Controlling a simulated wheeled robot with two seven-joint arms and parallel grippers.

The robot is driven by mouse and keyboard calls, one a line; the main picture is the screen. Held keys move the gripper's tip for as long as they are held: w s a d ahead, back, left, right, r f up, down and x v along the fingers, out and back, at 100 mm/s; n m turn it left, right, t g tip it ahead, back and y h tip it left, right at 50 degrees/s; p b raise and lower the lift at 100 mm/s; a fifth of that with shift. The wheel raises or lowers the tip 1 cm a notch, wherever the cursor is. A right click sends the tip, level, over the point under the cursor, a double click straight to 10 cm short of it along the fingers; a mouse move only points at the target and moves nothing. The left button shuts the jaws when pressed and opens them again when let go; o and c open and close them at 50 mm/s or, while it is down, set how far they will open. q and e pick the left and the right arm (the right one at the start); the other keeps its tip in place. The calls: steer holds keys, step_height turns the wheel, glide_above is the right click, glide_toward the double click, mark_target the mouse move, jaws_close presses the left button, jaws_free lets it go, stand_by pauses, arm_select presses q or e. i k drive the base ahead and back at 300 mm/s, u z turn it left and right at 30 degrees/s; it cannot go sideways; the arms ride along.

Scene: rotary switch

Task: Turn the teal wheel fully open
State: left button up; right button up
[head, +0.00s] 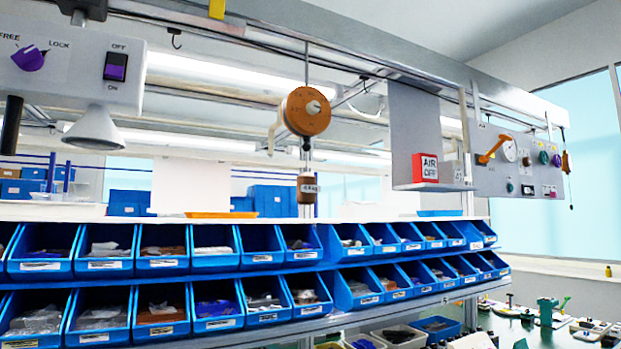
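A small round teal-green knob (543,158) sits on the grey control panel (515,178) at the right. It may be the teal wheel, but it is too small here to tell how far it is turned. A green-teal device (547,310) stands on the bench at the lower right, and I cannot tell whether it has a wheel. Neither of my grippers is in view.
The panel also carries an orange lever (491,150), a white gauge (509,151) and a purple knob (556,160). An AIR OFF sign (425,167) stands left of it. A wooden pulley (306,111) hangs mid-view. Rows of blue bins (101,265) fill the lower left.

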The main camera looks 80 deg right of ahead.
mark_target(543, 157)
steer(key=z, duration=4.25)
steer(key=i, duration=1.3)
steer(key=u, duration=0.25)
steer(key=i, duration=1.6)
steer(key=u, duration=0.9)
